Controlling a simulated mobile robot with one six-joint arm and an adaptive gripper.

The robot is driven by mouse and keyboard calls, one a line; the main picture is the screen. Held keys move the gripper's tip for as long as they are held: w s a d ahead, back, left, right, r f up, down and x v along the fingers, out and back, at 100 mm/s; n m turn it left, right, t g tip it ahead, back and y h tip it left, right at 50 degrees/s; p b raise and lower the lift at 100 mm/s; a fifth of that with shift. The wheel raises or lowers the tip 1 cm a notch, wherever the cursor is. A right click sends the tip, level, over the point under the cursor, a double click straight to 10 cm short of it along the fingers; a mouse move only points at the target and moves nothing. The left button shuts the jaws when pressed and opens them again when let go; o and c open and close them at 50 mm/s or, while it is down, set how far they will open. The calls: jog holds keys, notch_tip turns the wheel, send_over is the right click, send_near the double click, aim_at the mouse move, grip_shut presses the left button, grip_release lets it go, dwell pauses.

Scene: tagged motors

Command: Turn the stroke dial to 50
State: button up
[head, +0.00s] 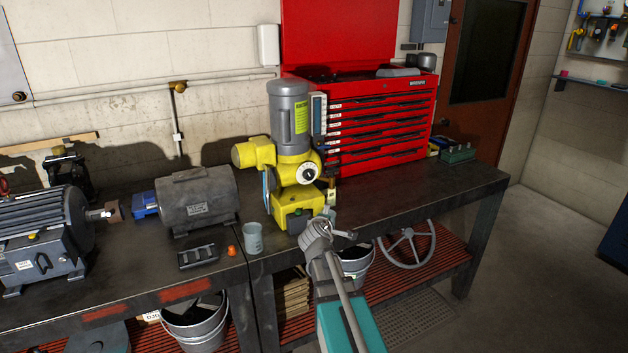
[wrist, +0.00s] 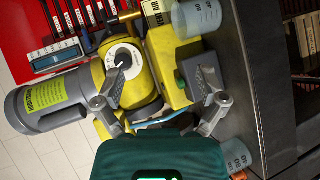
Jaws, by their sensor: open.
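The yellow metering pump (head: 290,205) with an upright grey motor (head: 289,108) stands on the bench. The stroke dial (head: 307,173) is a round white-faced dial on its front. In the wrist view the dial (wrist: 128,50) has a dark knob at its centre; its scale is too small to read. My gripper (head: 338,233) is in front of and below the dial in the head view. In the wrist view my gripper (wrist: 163,88) has its fingers spread wide and empty. The left fingertip overlaps the view just below the dial; I see no clear contact.
A grey cup (head: 253,238) and an orange object (head: 232,251) stand left of the pump. A grey motor (head: 197,198) lies further left. A red tool chest (head: 375,120) stands behind.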

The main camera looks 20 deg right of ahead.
aim_at(310, 176)
jog(key=w+d+r+n+t+y+b, duration=0.1)
jog(key=w+d+r+n+t+y, duration=0.1)
jog(key=n, duration=0.8)
jog(key=w+d+r+n+t+y+b, duration=0.1)
jog(key=w+n+t+y, duration=0.3)
jog(key=n, duration=0.7)
jog(key=d+y, duration=0.1)
jog(key=y, duration=0.1)
jog(key=shift+r+n+y, duration=0.3)
jog(key=shift+r+y, duration=0.1)
jog(key=shift+w+d, duration=0.1)
jog(key=shift+w, duration=0.15)
jog(key=w, duration=1.3)
jog(key=shift+w+a, duration=0.25)
jog(key=shift+w, duration=0.05)
jog(key=c, duration=1.2)
